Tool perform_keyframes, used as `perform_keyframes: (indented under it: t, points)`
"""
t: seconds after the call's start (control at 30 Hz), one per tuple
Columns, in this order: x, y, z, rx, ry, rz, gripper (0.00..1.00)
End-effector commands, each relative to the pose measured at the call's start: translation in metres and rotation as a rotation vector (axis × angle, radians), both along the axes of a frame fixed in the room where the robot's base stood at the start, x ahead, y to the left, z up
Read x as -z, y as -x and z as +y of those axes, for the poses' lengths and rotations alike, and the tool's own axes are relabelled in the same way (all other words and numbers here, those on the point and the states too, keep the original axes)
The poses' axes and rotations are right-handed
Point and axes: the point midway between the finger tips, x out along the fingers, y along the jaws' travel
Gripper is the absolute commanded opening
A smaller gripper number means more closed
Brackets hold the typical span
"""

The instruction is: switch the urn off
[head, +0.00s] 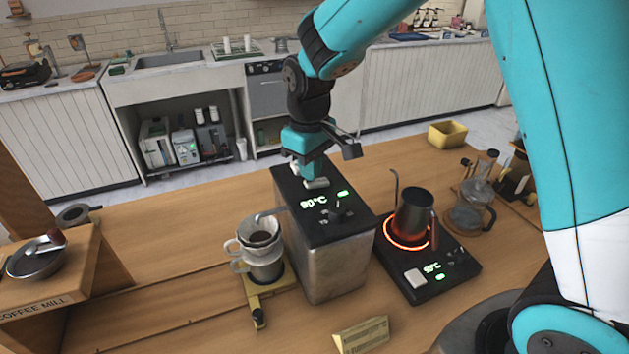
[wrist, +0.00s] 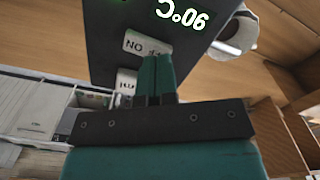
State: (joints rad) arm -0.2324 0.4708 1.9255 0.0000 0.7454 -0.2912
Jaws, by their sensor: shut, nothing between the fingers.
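The urn (head: 334,262) is a tall metal box with a black top, standing on the counter in the middle of the head view. Its top has a lit green display (head: 314,201), a small lit green lamp (head: 342,193) and a dark knob (head: 337,214). A pale switch piece (head: 317,184) lies near its back edge. My gripper (head: 307,176) is shut and empty, pointing down at that piece; I cannot tell if they touch. In the wrist view my shut fingers (wrist: 156,62) partly cover white lettered labels (wrist: 146,45) on the black top; the display (wrist: 181,15) shows there too.
A dripper on a cup (head: 258,240) stands close left of the urn. On the right, a hot plate (head: 433,289) with a glowing ring holds a metal pitcher (head: 413,215). A wooden sign (head: 361,336) stands in front. The counter behind the dripper is mostly clear.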

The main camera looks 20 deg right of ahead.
Motion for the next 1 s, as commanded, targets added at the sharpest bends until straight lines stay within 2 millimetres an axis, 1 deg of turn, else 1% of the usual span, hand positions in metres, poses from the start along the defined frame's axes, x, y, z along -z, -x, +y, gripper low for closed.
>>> perform_keyframes:
  t: [1.0]
  points:
    - [0.016, 0.0, 0.0, 0.0, 0.001, 0.001, 0.0]
